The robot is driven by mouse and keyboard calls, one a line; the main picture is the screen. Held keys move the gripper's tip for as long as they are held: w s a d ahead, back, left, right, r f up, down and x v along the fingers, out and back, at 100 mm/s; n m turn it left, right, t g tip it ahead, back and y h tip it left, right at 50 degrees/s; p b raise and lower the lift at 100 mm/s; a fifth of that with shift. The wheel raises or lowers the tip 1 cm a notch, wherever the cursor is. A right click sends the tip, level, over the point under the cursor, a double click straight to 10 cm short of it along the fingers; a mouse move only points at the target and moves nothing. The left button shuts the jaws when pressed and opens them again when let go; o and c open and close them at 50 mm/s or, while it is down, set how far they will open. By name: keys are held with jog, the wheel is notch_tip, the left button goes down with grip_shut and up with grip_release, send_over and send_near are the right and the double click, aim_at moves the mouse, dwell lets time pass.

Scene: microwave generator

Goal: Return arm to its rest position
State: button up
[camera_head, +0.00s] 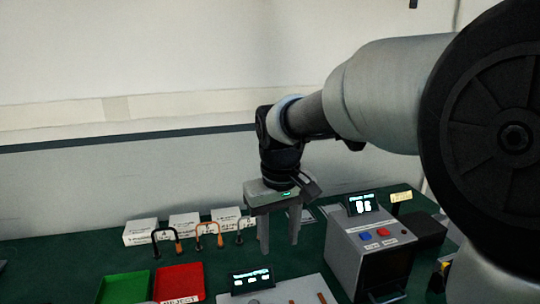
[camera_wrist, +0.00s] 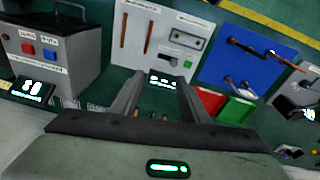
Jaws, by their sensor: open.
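My gripper (camera_head: 279,240) hangs from my arm above the green table, pointing down, with its two fingers apart and nothing between them. In the wrist view my gripper (camera_wrist: 160,85) also shows open and empty, with a small lit display visible beyond the fingers. My arm reaches in from the right of the head view. The fingers look clear of the objects on the table, though their exact height is hard to tell.
A grey box with blue and red buttons (camera_head: 372,250) stands right of my gripper. A red tray (camera_head: 180,281) and a green tray (camera_head: 124,287) lie at left. White boxes (camera_head: 141,232) and hooked tools line the back. A blue panel (camera_wrist: 240,62) shows in the wrist view.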

jog(key=s+d+r+m+t+p, duration=0.2)
jog(key=s+d+r, duration=0.1)
jog(key=s+d, duration=0.3)
jog(key=s+d+r+m+t+p, duration=0.2)
jog(key=s+d+r, duration=0.2)
jog(key=s, duration=0.7)
jog(key=d, duration=0.2)
jog(key=shift+s+d+r+m, duration=0.3)
jog(key=shift+d, duration=0.05)
jog(key=shift+a, duration=0.1)
